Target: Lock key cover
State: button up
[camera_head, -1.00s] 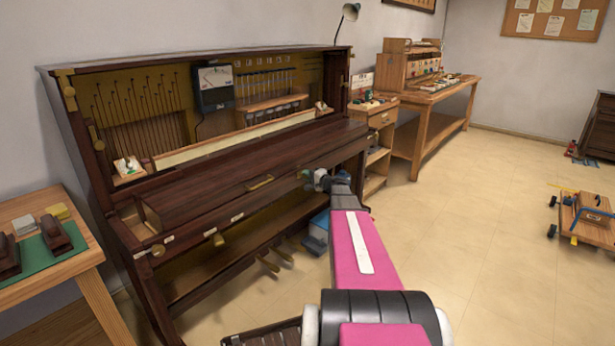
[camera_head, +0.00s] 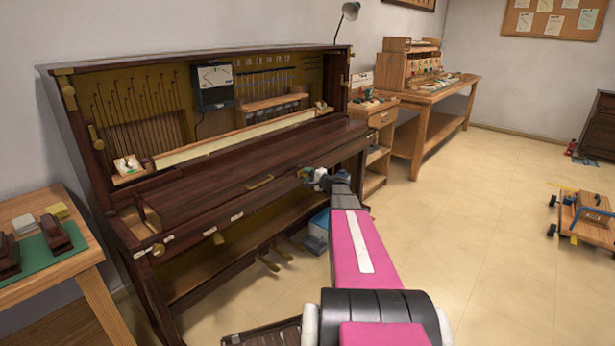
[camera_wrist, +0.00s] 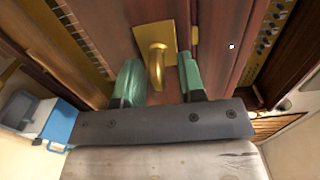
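The closed key cover (camera_head: 205,200) is a dark brown wooden panel across the front of the upright piano, with a brass handle (camera_head: 259,182) on it. My gripper (camera_head: 304,175) is at the right part of the piano front, close to the cover's edge. In the wrist view my gripper (camera_wrist: 159,82) has two green fingers set apart. A brass lever (camera_wrist: 157,62) on a brass plate (camera_wrist: 168,35) stands between them, with visible gaps at both sides. Whether a fingertip touches the lever or plate cannot be told. The head view does not show this lever clearly.
A blue-and-white box (camera_head: 316,232) stands on the floor below my arm. A small cabinet (camera_head: 380,140) stands right of the piano, and a side table (camera_head: 60,265) stands at the left. The floor at the right is mostly clear, with a wheeled cart (camera_head: 583,215).

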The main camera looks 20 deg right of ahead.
jog(key=v, duration=1)
jog(key=shift+s+d, duration=0.2)
jog(key=shift+s, duration=0.1)
